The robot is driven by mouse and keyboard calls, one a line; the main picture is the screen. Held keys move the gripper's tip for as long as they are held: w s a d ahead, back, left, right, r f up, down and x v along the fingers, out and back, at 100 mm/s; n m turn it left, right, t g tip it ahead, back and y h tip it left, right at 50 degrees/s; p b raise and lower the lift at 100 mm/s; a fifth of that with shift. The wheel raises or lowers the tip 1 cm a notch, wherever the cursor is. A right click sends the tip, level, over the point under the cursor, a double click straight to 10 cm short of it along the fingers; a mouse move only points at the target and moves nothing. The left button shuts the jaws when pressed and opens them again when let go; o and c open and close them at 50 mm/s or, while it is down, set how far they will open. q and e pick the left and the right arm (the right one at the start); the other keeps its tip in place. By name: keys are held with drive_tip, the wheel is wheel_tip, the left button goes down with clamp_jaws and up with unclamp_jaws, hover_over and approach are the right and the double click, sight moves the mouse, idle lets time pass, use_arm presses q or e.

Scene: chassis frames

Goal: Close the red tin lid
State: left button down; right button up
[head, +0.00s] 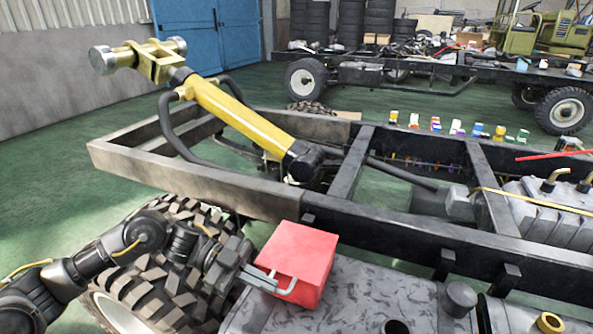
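The red tin (302,250) stands on the grey mottled tank-like surface beside the chassis rail, in the lower middle of the head view. Its broad top face looks flat and covered. No gap between lid and body can be made out. My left arm comes in from the left over the big tyre. My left gripper (276,284) is at the tin's near left side, with its grey fingers in front of the lower front face. Whether the fingers touch the tin, and how far apart they are, is unclear. My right gripper is not in view.
The chassis rail (215,190) runs just behind the tin. A large knobbly tyre (160,275) stands left of it. The grey tank surface (375,290) has caps and a hole to the right. A yellow cylinder (235,115) rises behind. Small coloured items lie farther back.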

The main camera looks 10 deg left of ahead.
use_arm(q)
drive_tip(key=s+v, duration=0.1)
drive_tip(key=v, duration=0.9)
drive_tip(key=shift+w+a, duration=0.35)
drive_tip(key=shift+w, duration=0.15)
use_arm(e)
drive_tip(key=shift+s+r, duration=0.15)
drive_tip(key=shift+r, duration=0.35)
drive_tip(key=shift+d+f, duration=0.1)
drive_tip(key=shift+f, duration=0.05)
